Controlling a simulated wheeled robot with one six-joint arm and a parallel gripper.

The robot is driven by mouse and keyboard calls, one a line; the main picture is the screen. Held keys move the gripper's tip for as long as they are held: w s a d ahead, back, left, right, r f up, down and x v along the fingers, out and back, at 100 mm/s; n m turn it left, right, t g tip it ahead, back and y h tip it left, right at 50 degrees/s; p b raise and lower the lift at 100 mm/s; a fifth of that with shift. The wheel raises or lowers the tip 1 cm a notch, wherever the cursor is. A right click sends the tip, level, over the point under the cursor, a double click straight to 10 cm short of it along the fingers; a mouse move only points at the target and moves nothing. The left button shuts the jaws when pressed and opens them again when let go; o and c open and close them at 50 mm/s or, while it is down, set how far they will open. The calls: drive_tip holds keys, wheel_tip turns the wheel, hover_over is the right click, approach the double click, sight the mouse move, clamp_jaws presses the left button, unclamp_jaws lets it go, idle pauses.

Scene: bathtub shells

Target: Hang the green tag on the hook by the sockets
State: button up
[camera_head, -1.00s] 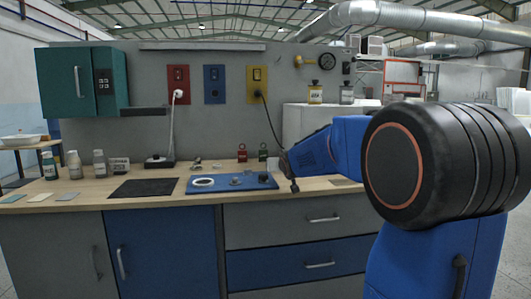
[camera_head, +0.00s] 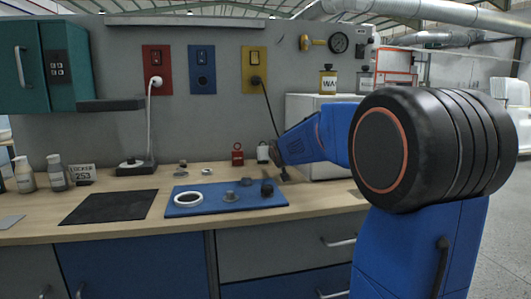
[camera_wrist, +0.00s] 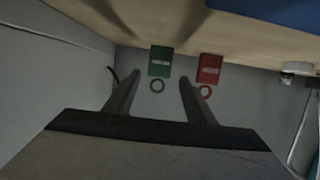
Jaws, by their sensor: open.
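The green tag (camera_wrist: 160,62) with its ring shows in the wrist view, beside the red tag (camera_wrist: 209,68). The sockets are on red (camera_head: 151,85), blue (camera_head: 202,80) and yellow (camera_head: 254,60) wall panels. I cannot make out the hook clearly.
A blue board (camera_head: 215,208) with a white ring and small parts lies in front of the tags. A black mat (camera_head: 108,207) lies left of it. A black cord (camera_head: 270,115) hangs from the yellow panel. A white box (camera_head: 300,112) stands behind my arm.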

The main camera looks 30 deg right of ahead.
drive_tip(key=shift+x, duration=3.95)
drive_tip(key=c, duration=0.9)
drive_tip(key=shift+r, duration=3)
